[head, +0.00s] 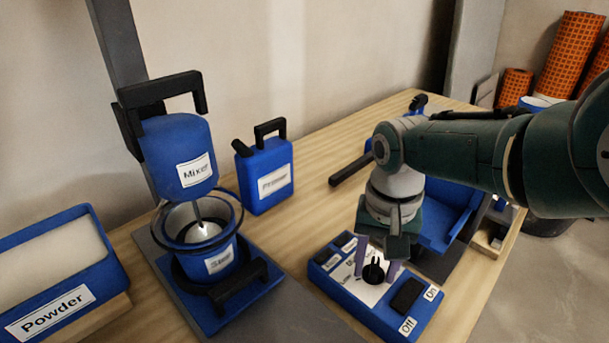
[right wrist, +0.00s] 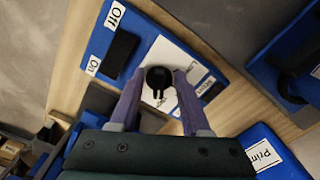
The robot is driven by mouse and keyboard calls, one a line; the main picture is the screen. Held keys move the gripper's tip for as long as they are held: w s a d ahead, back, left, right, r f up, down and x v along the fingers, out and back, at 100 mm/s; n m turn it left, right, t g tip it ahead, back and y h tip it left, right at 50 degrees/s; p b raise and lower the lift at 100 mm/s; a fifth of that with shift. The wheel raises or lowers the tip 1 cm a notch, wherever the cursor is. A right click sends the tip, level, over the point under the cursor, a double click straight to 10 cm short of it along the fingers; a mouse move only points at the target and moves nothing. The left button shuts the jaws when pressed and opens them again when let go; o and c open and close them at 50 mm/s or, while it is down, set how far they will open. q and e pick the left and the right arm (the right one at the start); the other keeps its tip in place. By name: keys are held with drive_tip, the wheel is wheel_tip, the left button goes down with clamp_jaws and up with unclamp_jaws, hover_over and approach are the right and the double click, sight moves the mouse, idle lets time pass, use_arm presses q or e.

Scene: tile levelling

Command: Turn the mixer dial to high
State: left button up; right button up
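The mixer dial (head: 373,272) is a small black knob on the white plate of a blue control box (head: 423,318). It also shows in the right wrist view (right wrist: 158,78). My right gripper (head: 377,266) points down over the box, its two purple fingers on either side of the dial. In the right wrist view the fingertips (right wrist: 158,74) are apart, with narrow gaps visible beside the dial. The printing around the dial is partly hidden and too small to read surely. The blue mixer (head: 178,143) stands at left, its whisk in a clear-rimmed bowl (head: 219,262). My left gripper is out of view.
A black switch (head: 407,295) with On and Off labels sits on the box's right end. A blue primer jug (head: 265,187) stands behind, and a powder bin (head: 104,259) is at left. Blue items lie behind my right arm. Bare wood (head: 300,160) shows beyond the jug.

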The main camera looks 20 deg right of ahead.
sight(375, 271)
wheel_tip(375, 271, up, 10)
drive_tip(key=p, duration=0.9)
